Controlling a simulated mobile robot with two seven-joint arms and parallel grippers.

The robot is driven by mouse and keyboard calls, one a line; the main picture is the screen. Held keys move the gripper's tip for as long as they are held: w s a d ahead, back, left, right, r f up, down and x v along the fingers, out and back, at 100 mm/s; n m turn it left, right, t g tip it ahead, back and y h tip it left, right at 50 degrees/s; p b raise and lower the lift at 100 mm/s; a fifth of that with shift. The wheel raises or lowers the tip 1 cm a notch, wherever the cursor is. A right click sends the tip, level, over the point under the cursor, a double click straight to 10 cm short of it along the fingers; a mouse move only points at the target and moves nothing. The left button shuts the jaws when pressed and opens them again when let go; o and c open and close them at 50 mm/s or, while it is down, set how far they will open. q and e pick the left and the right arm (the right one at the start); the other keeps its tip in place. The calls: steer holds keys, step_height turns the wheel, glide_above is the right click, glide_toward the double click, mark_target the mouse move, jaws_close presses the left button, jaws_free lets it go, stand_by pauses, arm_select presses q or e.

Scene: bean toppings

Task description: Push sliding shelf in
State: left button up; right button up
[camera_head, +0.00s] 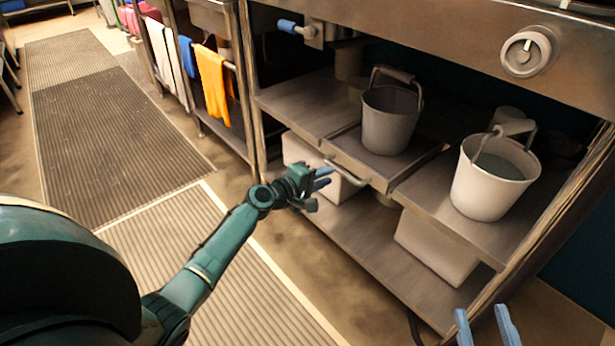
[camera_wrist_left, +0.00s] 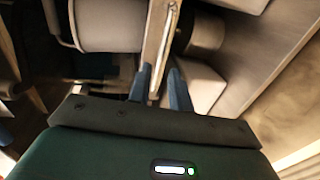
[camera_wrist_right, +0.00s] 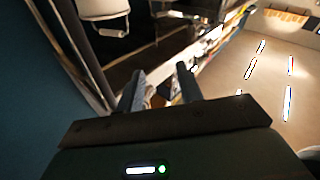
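The sliding shelf (camera_head: 352,146) is the middle metal panel of the upper shelf level. It sits forward of the panels on both sides and has a bar handle (camera_head: 347,173) on its front. A grey bucket (camera_head: 388,125) stands upright on it. My left gripper (camera_head: 326,178) is at the left part of the handle, with its fingers slightly apart. In the left wrist view, the shelf's front edge (camera_wrist_left: 160,42) runs down toward the gap between the fingers (camera_wrist_left: 158,72). Contact cannot be told. My right gripper (camera_head: 485,322) is open and empty at the bottom right.
A white bucket (camera_head: 490,180) with greyish contents stands on the right shelf panel. White bins (camera_head: 437,246) sit on the lower shelf. A knob (camera_head: 527,52) is on the counter front. Towels (camera_head: 212,85) hang at the left. The ribbed floor mat (camera_head: 195,240) is clear.

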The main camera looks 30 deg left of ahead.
arm_select(q)
steer(key=p+v, duration=0.1)
steer(key=v, duration=0.5)
steer(key=shift+s+a, duration=0.1)
steer(key=shift+s, duration=0.05)
